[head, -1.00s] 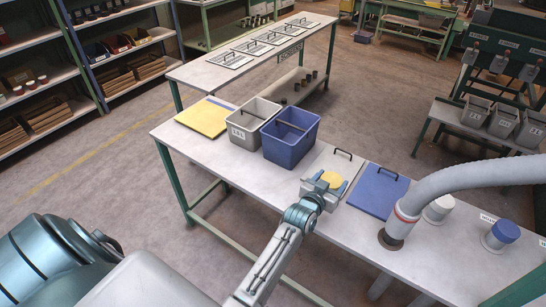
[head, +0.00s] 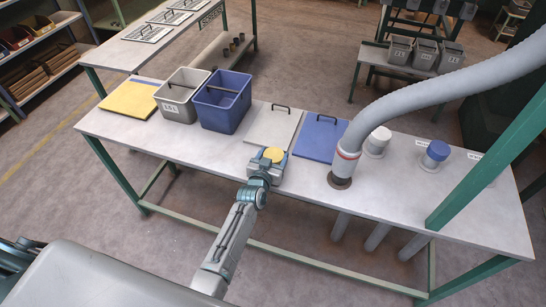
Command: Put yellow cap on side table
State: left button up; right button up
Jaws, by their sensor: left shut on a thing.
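The yellow cap (head: 274,154) is a small round yellow piece, held between the fingers of my left gripper (head: 272,158). The gripper is shut on it, over the front part of the long near table (head: 200,145), just in front of a grey lid with a black handle (head: 270,128). I cannot tell how high the cap is above the tabletop. My right gripper is not in view.
A grey bin (head: 178,108) and a blue bin (head: 222,118) stand left of the gripper. A blue lid (head: 318,142), a thick grey hose (head: 400,103), a white cap (head: 378,137) and a blue cap (head: 438,150) are to the right. Another table (head: 155,45) stands at the back left.

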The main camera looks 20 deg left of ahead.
pick_arm(q)
jog(key=shift+f, duration=0.1)
jog(key=o, duration=1)
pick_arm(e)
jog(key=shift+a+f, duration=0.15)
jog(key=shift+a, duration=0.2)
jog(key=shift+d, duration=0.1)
pick_arm(q)
jog(key=shift+s, duration=0.15)
jog(key=shift+s+a+r+b, duration=0.1)
jog(key=shift+s+r+b, duration=0.3)
jog(key=shift+s, duration=1.55)
jog(key=shift+s+a+r+b, duration=0.1)
jog(key=shift+s+r+b, duration=0.35)
jog(key=shift+s, duration=1.5)
jog(key=shift+s+r+b, duration=0.2)
jog(key=shift+s+b, duration=0.35)
jog(key=shift+s, duration=1.4)
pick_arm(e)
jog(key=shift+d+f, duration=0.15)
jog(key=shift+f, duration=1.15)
